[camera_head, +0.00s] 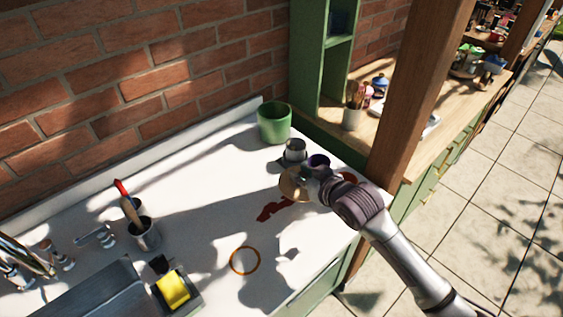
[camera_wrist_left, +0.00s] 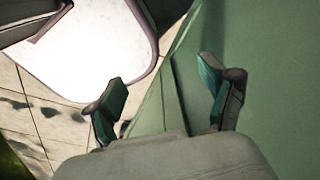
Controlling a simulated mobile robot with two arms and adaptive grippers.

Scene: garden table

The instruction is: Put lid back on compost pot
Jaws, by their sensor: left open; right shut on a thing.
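A green pot (camera_head: 274,123), likely the compost pot, stands upright and open at the top, at the back right of the white counter by the brick wall. My right gripper (camera_head: 307,180) is shut on a round tan disc (camera_head: 292,184), which looks like the lid. They are in front of the pot and apart from it; the gripper's fingers are mostly hidden. My left gripper (camera_wrist_left: 165,88) shows only in the left wrist view, open and empty, with its two teal-padded fingers wide apart beside a green surface.
A small metal cup (camera_head: 295,150) stands between the pot and my right gripper. A tool cup (camera_head: 145,235) and yellow sponge (camera_head: 173,289) are by the sink at left.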

